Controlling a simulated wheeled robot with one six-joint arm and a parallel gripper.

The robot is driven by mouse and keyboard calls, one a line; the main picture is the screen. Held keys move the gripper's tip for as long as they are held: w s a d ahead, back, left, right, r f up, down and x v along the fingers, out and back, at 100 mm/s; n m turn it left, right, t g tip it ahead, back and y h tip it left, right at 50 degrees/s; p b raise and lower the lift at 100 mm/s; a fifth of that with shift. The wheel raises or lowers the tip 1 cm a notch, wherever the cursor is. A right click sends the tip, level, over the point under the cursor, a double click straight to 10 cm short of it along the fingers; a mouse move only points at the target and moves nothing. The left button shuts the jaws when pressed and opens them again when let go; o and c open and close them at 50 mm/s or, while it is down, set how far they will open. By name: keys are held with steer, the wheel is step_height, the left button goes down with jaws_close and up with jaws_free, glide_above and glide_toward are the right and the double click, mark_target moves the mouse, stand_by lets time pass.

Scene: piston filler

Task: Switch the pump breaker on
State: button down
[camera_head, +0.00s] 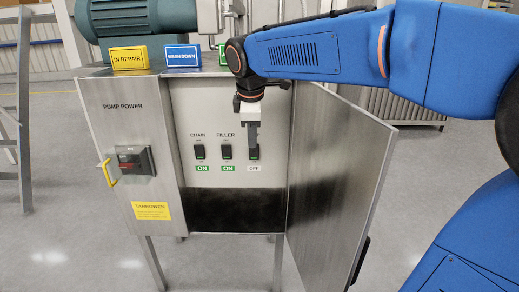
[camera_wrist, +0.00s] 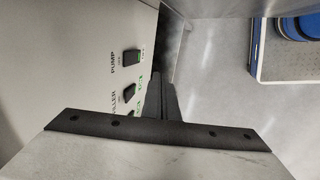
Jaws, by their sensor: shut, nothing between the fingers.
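The pump breaker (camera_head: 254,153) is the rightmost of three dark rocker switches on the panel inside the open cabinet. The plate under it reads OFF (camera_head: 254,168). In the wrist view the pump breaker (camera_wrist: 131,58) stands beside the word PUMP, clear of the fingers. My gripper (camera_head: 253,147) is shut and empty, pointing down in front of the pump breaker, and hides its label and upper part in the head view. In the wrist view the shut fingers (camera_wrist: 165,85) lie to the right of the switches. I cannot tell whether they touch anything.
The chain breaker (camera_head: 199,152) and filler breaker (camera_head: 227,152) have green ON plates. The cabinet door (camera_head: 335,165) stands open at right, close to my arm. Signs (camera_head: 129,58) stand on top.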

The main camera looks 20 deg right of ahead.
mark_target(254, 158)
steer(key=shift+w+d, duration=0.2)
steer(key=w+d+f, duration=0.2)
steer(key=w+f, duration=0.4)
steer(key=f, duration=0.4)
steer(key=shift+w, duration=0.4)
steer(key=shift+d, duration=0.1)
